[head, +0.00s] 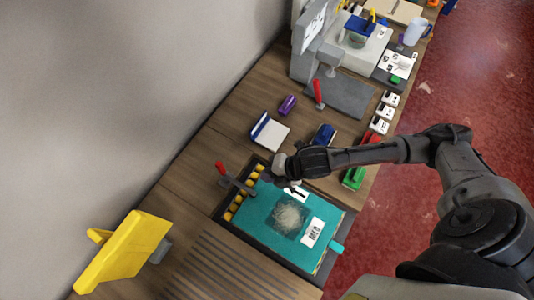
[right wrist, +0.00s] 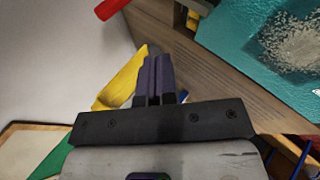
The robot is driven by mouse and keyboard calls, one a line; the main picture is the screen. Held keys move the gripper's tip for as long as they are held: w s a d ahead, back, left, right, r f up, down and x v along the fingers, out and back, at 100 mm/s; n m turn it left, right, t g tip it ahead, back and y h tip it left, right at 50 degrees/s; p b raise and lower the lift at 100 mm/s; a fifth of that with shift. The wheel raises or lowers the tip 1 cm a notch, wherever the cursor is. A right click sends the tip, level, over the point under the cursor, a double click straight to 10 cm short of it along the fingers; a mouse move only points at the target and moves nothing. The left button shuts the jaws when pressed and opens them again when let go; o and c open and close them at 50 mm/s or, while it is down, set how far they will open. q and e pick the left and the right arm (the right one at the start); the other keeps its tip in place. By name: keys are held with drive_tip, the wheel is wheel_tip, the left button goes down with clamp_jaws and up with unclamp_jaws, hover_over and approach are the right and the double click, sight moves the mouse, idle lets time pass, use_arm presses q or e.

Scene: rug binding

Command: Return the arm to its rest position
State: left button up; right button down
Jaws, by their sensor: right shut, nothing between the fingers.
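My right arm comes in from the right in the head view and reaches over the bench. My right gripper (head: 278,166) is above the upper edge of the teal mat (head: 262,230), near a row of yellow round pieces. In the right wrist view its two dark fingers (right wrist: 155,72) are together with nothing between them. The teal mat, with a grey fuzzy patch on it, shows at the upper right of that view (right wrist: 225,40). My left gripper is not in view.
A red-handled lever (head: 235,180) stands at the mat's upper left. A yellow object (head: 125,252) is at the lower left. A white-and-blue block (head: 268,132), a purple piece (head: 287,105) and a grey plate (head: 345,96) lie farther back. The wall bounds the bench's left side.

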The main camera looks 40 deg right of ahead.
idle(0.3)
drive_tip(key=d+m+h, duration=0.5)
drive_tip(key=m, duration=0.3)
wheel_tip(320, 180, up, 8)
drive_tip(key=w+m+t+h, duration=0.2)
drive_tip(key=w+m, duration=0.1)
drive_tip(key=m, duration=0.5)
drive_tip(key=s+a+f+m+g, duration=0.1)
drive_tip(key=s+f+m+g, duration=0.3)
drive_tip(key=s, duration=0.6)
drive_tip(key=s+a+f+m+g, duration=0.1)
drive_tip(key=s+f+m, duration=0.2)
drive_tip(key=s+f, duration=0.45)
drive_tip(key=w+p+v, duration=0.1)
drive_tip(key=p+v, duration=0.6)
drive_tip(key=v, duration=0.1)
drive_tip(key=w+r+p+v, duration=0.1)
drive_tip(key=w+p+v, duration=0.1)
drive_tip(key=p+v, duration=0.6)
drive_tip(key=shift+w+d+r+y, duration=0.2)
drive_tip(key=shift+d+y, duration=0.1)
drive_tip(key=shift+d, duration=0.15)
